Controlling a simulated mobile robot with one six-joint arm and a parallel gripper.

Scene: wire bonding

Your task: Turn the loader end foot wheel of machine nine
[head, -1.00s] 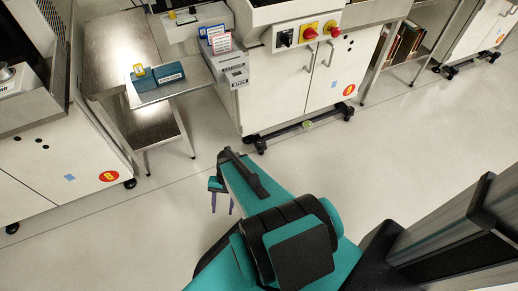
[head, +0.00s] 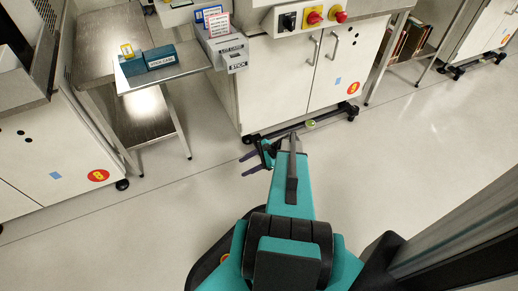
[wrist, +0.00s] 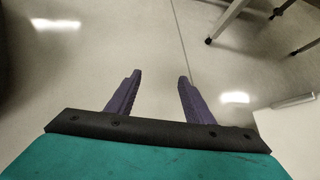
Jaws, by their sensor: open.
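Machine nine is most likely the white cabinet (head: 285,85) with a round orange label, its digit too small to read surely. A black foot bar (head: 285,130) runs along its base, with a black foot wheel (head: 352,110) at the right end. A small yellow-green round part (head: 310,124) sits on the bar. Which end is the loader end I cannot tell. My gripper (head: 247,163) is open and empty, in front of the bar's left end, which my arm partly hides. The wrist view shows its purple fingers (wrist: 159,76) apart over bare floor.
A steel side table (head: 165,70) with a teal box (head: 160,60) stands left of the cabinet. A cabinet labelled 8 (head: 60,150) is at the far left. Table legs (wrist: 230,20) show at the wrist view's upper right. The floor (head: 400,150) to the right is clear.

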